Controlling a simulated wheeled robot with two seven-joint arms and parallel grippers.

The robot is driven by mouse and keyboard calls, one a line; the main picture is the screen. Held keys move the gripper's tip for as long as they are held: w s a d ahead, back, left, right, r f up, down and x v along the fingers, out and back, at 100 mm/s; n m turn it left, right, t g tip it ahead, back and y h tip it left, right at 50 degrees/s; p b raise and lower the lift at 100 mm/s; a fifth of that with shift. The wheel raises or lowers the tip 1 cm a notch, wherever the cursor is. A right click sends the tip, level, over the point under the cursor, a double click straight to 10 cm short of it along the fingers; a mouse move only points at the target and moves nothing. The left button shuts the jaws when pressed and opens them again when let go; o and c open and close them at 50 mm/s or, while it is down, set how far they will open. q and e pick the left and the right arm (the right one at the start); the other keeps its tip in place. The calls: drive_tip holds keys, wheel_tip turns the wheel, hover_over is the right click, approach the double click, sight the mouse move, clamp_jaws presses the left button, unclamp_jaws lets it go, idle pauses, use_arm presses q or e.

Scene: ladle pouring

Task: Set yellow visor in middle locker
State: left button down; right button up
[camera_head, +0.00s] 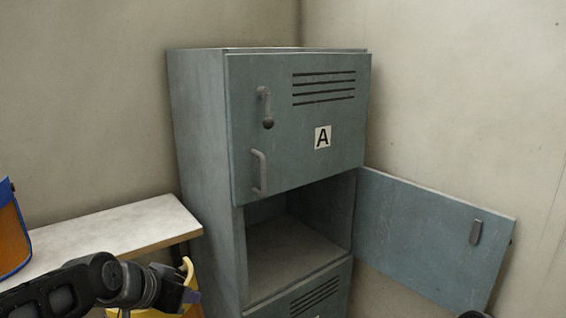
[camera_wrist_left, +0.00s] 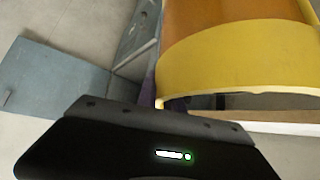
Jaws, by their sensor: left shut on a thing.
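The yellow visor (camera_wrist_left: 240,60) fills the upper right of the left wrist view, with a yellow band and an orange shield. In the head view its yellow part (camera_head: 188,270) shows low, in front of the locker's left side and partly hidden by my arm. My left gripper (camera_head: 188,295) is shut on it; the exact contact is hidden. The middle locker (camera_head: 295,245) is an open, empty-looking compartment below door A. The visor is outside it, to its left. My right gripper is not in view.
The closed door A (camera_head: 310,160) is above the opening. The middle door (camera_head: 430,235) stands swung open to the right. A white-topped table (camera_head: 125,228) is at left, with a blue-rimmed orange visor (camera_head: 10,235) at the left edge. A small dark shape at the bottom right is unclear.

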use_arm(q)
wheel_tip(320, 180, down, 10)
drive_tip(key=s, duration=0.2)
drive_tip(key=shift+s+a+r+n+y+b, duration=0.15)
drive_tip(key=shift+s+a+n+y+b, duration=0.15)
drive_tip(key=shift+s+a+n+y, duration=0.1)
drive_tip(key=shift+w, duration=0.1)
wheel_tip(320, 180, up, 5)
drive_tip(key=p, duration=0.4)
drive_tip(key=shift+d+r+p, duration=0.1)
drive_tip(key=shift+r+p, duration=0.05)
drive_tip(key=shift+p, duration=0.2)
drive_tip(key=shift+f, duration=0.2)
wheel_tip(320, 180, down, 5)
drive_tip(key=b, duration=0.4)
drive_tip(key=shift+b, duration=0.4)
drive_tip(key=shift+r, duration=0.2)
